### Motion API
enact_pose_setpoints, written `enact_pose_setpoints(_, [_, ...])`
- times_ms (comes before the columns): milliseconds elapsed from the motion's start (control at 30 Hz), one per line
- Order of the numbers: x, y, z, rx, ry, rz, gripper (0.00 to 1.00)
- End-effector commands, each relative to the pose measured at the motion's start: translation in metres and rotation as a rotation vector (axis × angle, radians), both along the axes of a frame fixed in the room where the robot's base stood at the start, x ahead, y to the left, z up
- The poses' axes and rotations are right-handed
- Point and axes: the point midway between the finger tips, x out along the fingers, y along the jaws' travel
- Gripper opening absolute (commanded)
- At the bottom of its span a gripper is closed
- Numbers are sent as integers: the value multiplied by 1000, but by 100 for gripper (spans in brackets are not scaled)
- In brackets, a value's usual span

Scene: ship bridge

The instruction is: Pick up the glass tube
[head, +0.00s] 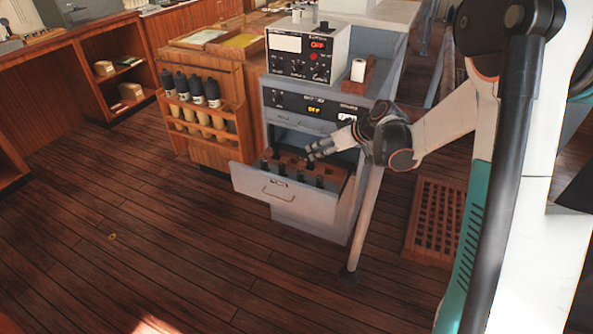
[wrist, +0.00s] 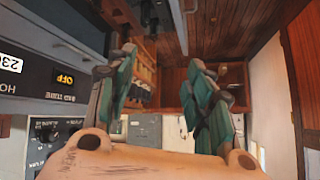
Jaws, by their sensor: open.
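An open grey drawer (head: 275,185) in the grey cabinet holds a brown rack with several dark, upright tube-like pieces (head: 307,175). They are too small and dark for me to tell whether they are glass. My gripper (head: 313,150) is over the back right part of this drawer, near the tops of these pieces. In the wrist view my gripper (wrist: 163,58) has its two teal-padded fingers spread apart, with nothing held between them. I cannot make out a glass tube clearly in the wrist view.
A grey instrument box (head: 306,50) and a white cylinder (head: 358,70) in a wooden holder stand on the cabinet top. A wooden rack (head: 196,118) with several dark bottles stands left of the drawer. The plank floor (head: 120,215) is clear in front.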

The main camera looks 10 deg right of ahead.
Motion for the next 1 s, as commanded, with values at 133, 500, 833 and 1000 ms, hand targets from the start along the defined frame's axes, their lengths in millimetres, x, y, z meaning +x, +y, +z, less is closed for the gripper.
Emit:
enact_pose_setpoints(133, [26, -14, -35, 30, -59, 52, 48])
enact_pose_setpoints(500, [57, -45, -132, 86, -256, 173, 48])
enact_pose_setpoints(833, [55, -60, -187, 106, -385, 228, 48])
enact_pose_setpoints(1000, [57, -57, -193, 106, -399, 233, 48])
